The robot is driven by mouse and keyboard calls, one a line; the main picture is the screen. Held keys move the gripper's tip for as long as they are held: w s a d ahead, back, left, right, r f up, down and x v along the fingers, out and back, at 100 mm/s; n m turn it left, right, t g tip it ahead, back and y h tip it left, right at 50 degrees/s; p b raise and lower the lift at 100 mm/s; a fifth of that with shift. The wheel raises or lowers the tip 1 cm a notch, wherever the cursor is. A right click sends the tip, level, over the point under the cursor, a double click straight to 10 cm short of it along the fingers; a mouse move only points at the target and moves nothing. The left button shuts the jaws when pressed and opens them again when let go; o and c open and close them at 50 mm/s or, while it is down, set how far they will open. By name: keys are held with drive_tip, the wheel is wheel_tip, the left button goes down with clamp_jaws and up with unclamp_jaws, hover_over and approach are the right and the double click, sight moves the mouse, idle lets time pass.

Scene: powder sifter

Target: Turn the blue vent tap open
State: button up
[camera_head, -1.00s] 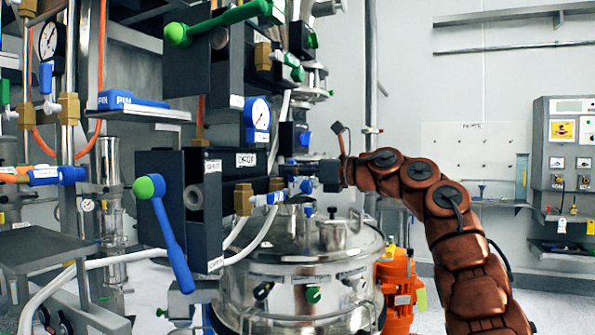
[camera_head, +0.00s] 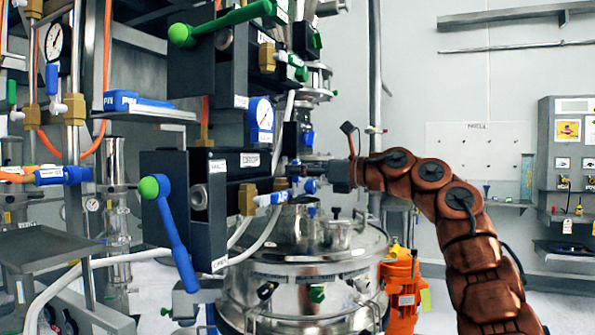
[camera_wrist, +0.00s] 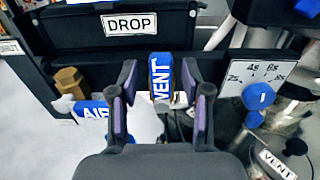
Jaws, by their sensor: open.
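The blue vent tap (camera_wrist: 160,78) has a lever lettered VENT, standing upright in the middle of the wrist view, below the DROP box. My gripper (camera_wrist: 160,68) is open, with one dark, purple-padded finger on each side of the lever. A gap shows on both sides, so the fingers look apart from it. In the head view my gripper (camera_head: 306,169) is at the right end of the DROP box, and the vent tap is small and partly hidden there.
A blue AIR tap (camera_wrist: 92,110) with a brass fitting (camera_wrist: 69,82) is left of the vent tap. A blue knob with a number dial (camera_wrist: 258,96) is to the right. The black DROP box (camera_head: 178,165) and a steel vessel (camera_head: 290,290) stand close to my gripper.

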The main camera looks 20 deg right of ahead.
drive_tip(key=v, duration=1.1)
